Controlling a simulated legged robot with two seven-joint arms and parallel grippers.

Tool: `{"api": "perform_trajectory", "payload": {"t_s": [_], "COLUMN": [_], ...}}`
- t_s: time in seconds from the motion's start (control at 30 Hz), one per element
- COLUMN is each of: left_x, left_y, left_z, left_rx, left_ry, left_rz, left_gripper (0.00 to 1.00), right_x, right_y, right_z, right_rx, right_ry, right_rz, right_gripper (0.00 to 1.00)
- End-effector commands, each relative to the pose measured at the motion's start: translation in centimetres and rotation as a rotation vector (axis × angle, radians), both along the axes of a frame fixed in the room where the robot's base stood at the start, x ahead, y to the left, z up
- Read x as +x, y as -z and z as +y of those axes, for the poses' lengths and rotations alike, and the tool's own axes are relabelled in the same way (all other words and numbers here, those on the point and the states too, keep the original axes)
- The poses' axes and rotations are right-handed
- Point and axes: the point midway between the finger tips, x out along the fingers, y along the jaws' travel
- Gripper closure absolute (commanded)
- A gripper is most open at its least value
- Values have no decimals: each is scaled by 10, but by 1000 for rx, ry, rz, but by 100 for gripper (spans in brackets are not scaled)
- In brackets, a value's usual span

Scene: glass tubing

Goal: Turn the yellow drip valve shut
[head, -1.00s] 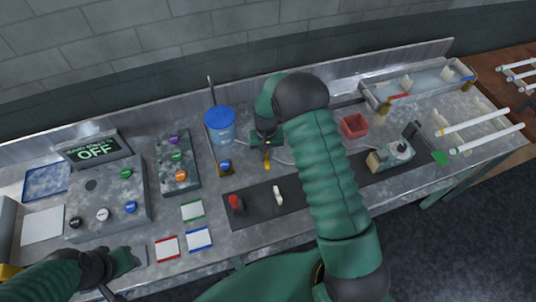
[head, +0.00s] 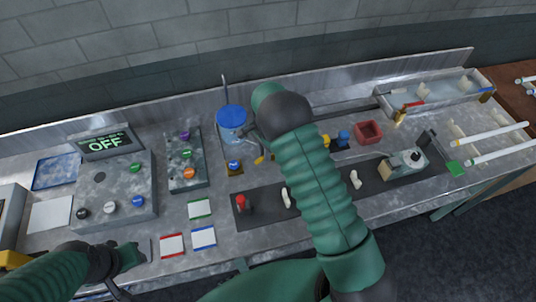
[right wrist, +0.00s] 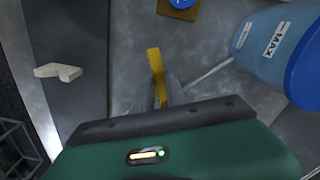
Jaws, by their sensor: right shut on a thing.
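The yellow drip valve's lever (right wrist: 155,66) shows in the right wrist view as a yellow bar rising from between my gripper's fingers. In the head view a small bit of yellow (head: 259,160) shows just below my right gripper (head: 253,138). My right gripper (right wrist: 168,95) is shut on the lever, and the fingers and the green gripper body hide its lower part and the valve body. A blue tank with a blue lid (head: 232,124) stands close to the left of this gripper. My left gripper (head: 138,254) hovers near the front left edge; its jaw opening is unclear.
A control box (head: 112,190) with an OFF display and a button panel (head: 186,172) stand left of the tank. A dark mat (head: 268,212) carries a red-topped item and white pieces. A red bin (head: 369,132) and a metal trough (head: 440,97) are at right. A thin tube runs near the valve.

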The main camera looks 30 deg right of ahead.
Motion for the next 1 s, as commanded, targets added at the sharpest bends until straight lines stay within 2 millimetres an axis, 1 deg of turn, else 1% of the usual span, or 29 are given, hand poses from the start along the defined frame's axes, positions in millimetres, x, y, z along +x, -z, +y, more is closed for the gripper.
{"api": "perform_trajectory", "payload": {"t_s": [0.03,0.2,0.5,0.73,1.0], "left_x": [0,0,0,0,0], "left_y": [1,3,5,6,6], "left_z": [0,0,0,0,0], "left_rx": [0,0,0,0,0], "left_ry": [0,0,0,0,0], "left_rz": [0,0,0,0,0], "left_gripper": [64,64,64,64,64], "right_x": [2,9,19,23,24], "right_y": [2,2,2,1,1], "right_z": [3,4,4,3,3], "right_rx": [3,3,4,3,4], "right_ry": [38,183,367,432,449], "right_rz": [3,3,3,1,0], "right_gripper": [100,100,100,100,100]}}
